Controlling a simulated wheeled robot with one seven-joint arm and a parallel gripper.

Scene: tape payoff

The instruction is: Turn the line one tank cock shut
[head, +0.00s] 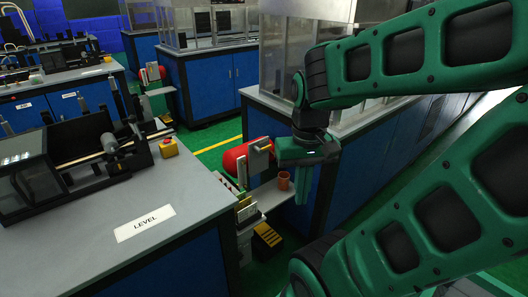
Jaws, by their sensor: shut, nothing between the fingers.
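A red tank (234,158) lies on its side at the near end of the aisle, beside the blue cabinets. A small grey fitting (262,146) shows at its right end; I cannot tell whether it is the cock or how it is turned. My gripper (301,203) points down, to the right of the tank and apart from it. Its green fingers are together with nothing between them. A second red tank (151,74) shows farther back along the aisle. No line number is readable on either tank.
A reddish-brown cup (284,181) stands on a small shelf (268,197) just left of my fingers. Green floor (212,139) shows between the benches.

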